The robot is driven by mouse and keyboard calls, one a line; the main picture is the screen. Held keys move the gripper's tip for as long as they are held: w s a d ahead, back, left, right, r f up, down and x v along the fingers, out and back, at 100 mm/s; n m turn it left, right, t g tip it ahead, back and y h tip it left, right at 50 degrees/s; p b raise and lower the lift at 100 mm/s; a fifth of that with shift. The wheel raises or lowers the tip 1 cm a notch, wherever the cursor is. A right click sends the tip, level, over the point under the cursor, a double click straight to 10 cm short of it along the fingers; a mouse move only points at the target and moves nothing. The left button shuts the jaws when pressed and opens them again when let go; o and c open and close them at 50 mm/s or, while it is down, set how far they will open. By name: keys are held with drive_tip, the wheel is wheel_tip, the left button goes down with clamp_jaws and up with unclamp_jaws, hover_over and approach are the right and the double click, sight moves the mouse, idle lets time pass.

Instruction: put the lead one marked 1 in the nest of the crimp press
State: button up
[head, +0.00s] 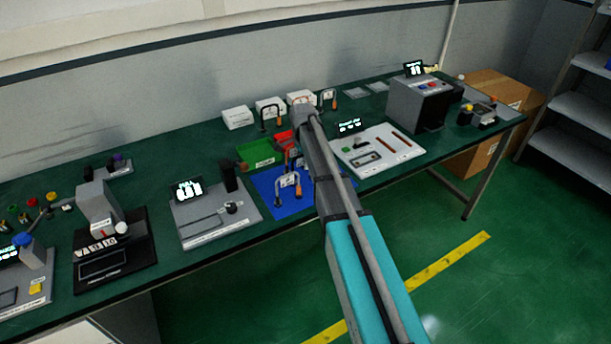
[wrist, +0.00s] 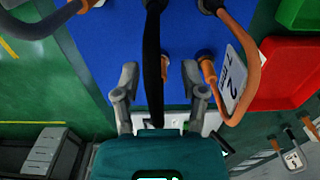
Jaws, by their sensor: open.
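In the wrist view my gripper (wrist: 160,76) is open above the blue mat (wrist: 105,50), its fingers spread on either side of a long black strip (wrist: 153,50) that I cannot identify for certain. An orange lead (wrist: 251,60) with a white tag (wrist: 231,84) lies right of the fingers; the tag seems to read 2. I cannot make out a tag marked 1. In the head view a lead (head: 289,181) with a white tag stands on the blue mat (head: 292,207). My arm hides most of the gripper there. A grey-headed press (head: 97,203) stands at the left; its label is unreadable.
A red tray (wrist: 290,72) lies right of the mat in the wrist view. In the head view a green tray (head: 255,153), a grey plate with a lit sign (head: 207,222), a white board (head: 380,160) and a dark box (head: 415,105) share the green bench.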

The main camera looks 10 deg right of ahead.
clamp_jaws()
drive_tip(key=shift+r, duration=0.15)
idle(0.5)
wheel_tip(320, 180, up, 10)
drive_tip(key=p, duration=1)
idle(0.7)
wheel_tip(320, 180, up, 7)
drive_tip(key=p, duration=0.7)
wheel_tip(320, 180, down, 8)
drive_tip(key=b, duration=0.8)
drive_tip(key=shift+s+f, duration=0.1)
drive_tip(key=shift+f, duration=0.15)
